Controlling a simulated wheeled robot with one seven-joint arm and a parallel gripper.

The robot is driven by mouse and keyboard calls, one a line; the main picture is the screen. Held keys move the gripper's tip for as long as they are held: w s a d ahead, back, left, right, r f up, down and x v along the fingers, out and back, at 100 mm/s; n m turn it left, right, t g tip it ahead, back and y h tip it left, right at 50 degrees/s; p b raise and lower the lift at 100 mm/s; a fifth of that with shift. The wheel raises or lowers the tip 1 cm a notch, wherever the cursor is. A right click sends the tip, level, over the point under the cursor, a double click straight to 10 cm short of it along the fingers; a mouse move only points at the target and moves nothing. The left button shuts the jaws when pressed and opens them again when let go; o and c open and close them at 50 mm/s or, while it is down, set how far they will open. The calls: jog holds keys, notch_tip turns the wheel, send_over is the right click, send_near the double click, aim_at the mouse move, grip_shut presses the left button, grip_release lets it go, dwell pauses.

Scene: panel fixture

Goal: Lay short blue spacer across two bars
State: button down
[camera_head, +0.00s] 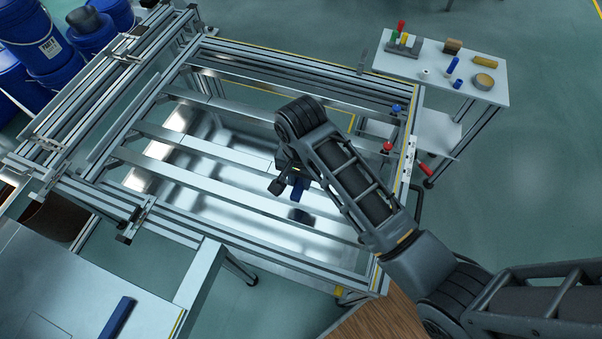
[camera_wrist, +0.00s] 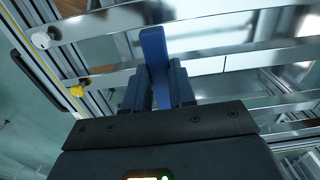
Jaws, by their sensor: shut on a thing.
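The short blue spacer (camera_head: 299,189) is in my gripper (camera_head: 288,182), over the metal frame in the head view. In the wrist view, the spacer (camera_wrist: 154,48) stands out between the two dark fingers of my gripper (camera_wrist: 159,75), which are shut on it. Pale metal bars run across the frame, among them an upper bar (camera_head: 197,144) and a lower bar (camera_head: 165,180). A bar (camera_wrist: 215,58) also passes behind the spacer in the wrist view. I cannot tell whether the spacer touches a bar. My arm hides part of the bars.
A longer blue piece (camera_head: 118,319) lies on the light table at lower left. A white side table (camera_head: 430,70) at upper right holds tools and small parts. Blue buckets (camera_head: 38,45) stand at upper left. Red (camera_head: 387,147) and blue (camera_head: 397,108) knobs sit on the frame's right side.

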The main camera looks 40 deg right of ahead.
jog(key=shift+a, duration=0.1)
dwell(0.3)
jog(key=shift+f, duration=0.15)
notch_tip(320, 180, down, 6)
jog(key=b, duration=0.3)
jog(key=shift+f, duration=0.25)
jog(key=shift+f, duration=0.55)
dwell(0.5)
jog(key=c, duration=0.8)
grip_release()
jog(key=shift+c, duration=0.2)
jog(key=shift+r, duration=3.9)
